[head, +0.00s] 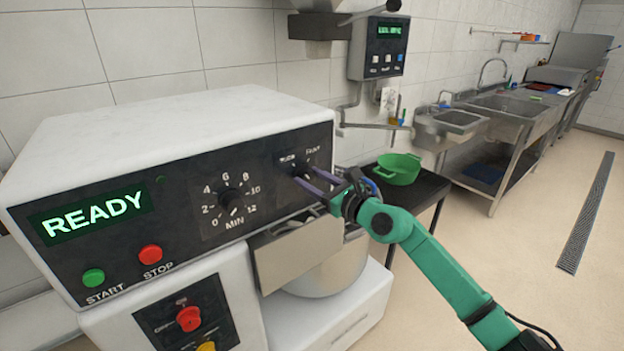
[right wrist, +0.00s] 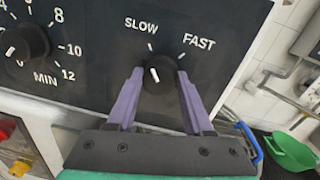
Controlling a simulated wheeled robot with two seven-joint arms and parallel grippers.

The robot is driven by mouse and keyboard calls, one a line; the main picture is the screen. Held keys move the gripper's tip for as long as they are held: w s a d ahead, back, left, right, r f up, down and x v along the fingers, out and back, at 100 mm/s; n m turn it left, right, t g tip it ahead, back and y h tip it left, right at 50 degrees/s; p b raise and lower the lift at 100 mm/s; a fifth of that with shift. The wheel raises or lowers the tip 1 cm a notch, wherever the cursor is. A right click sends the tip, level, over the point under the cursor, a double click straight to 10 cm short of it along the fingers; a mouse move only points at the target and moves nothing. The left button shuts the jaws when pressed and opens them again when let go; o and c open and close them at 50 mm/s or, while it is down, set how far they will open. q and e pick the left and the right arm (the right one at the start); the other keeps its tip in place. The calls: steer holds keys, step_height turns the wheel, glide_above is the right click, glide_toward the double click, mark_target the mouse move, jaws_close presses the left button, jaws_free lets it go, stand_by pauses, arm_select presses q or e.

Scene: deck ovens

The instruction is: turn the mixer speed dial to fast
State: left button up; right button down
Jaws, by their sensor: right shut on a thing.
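The mixer speed dial (right wrist: 163,84) is a small black knob on the mixer's dark front panel, between finger tips in the right wrist view. Its white pointer mark leans toward the SLOW tick, at its upper left; the FAST label (right wrist: 199,42) is at its upper right. In the head view the dial (head: 300,167) is partly covered by the fingers. My right gripper (head: 310,178), with purple fingers, is shut on the dial, one finger on each side; it also shows in the right wrist view (right wrist: 159,75). My left gripper is not in view.
A larger minute timer knob (head: 231,201) is left of the speed dial. Green start (head: 93,278) and red stop (head: 150,255) buttons sit below the READY display (head: 92,216). The steel bowl (head: 335,272) is below the panel. A green colander (head: 398,169) stands on a dark table.

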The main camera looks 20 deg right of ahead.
steer(key=shift+r, duration=0.1)
steer(key=m+p, duration=0.1)
steer(key=m, duration=0.2)
steer(key=m+p, duration=0.2)
steer(key=m, duration=0.2)
steer(key=shift+t, duration=0.3)
steer(key=m+p, duration=0.1)
steer(key=m, duration=0.3)
steer(key=shift+d+m+t+p, duration=0.1)
steer(key=shift+m+t+p, duration=0.2)
steer(key=shift+m+p, duration=0.95)
steer(key=shift+m+b, duration=0.5)
steer(key=shift+m, duration=0.15)
